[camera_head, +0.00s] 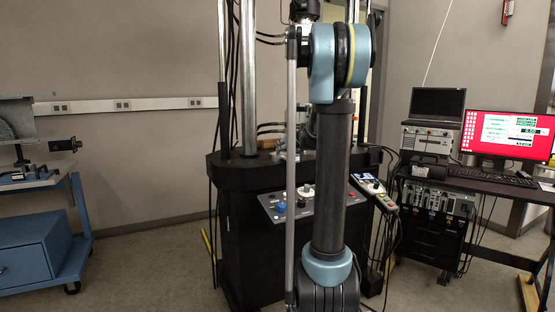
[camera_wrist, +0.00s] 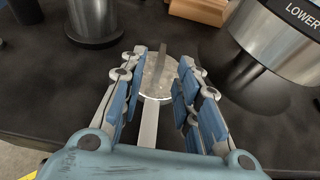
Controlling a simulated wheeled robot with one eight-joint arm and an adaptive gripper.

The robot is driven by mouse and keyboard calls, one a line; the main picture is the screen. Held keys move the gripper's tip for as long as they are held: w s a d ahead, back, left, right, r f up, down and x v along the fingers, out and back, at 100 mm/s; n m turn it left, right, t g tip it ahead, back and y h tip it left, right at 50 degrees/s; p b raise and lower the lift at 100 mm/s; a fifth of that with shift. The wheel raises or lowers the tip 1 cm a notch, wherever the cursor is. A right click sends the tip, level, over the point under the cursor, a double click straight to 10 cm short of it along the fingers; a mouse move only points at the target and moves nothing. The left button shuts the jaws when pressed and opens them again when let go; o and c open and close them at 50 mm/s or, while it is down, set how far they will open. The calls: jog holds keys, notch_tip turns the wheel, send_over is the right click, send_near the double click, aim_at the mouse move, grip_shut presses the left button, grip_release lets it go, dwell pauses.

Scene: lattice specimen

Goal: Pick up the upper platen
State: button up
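A round, shiny metal disc (camera_wrist: 160,76), which looks like the upper platen, shows in the wrist view on the dark tabletop (camera_wrist: 40,105). In the head view, my arm hides the gripper and the disc.
A metal cylinder marked "LOWER" (camera_wrist: 278,38) stands right of the disc, and another metal cylinder (camera_wrist: 93,18) stands to the left. The testing frame (camera_head: 248,80) has a control panel (camera_head: 285,202). A blue cart (camera_head: 35,250) and a computer desk (camera_head: 475,180) flank it.

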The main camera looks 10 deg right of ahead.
aim_at(284, 154)
jog(key=shift+x, duration=2.4)
jog(key=shift+r, duration=0.1)
grip_shut()
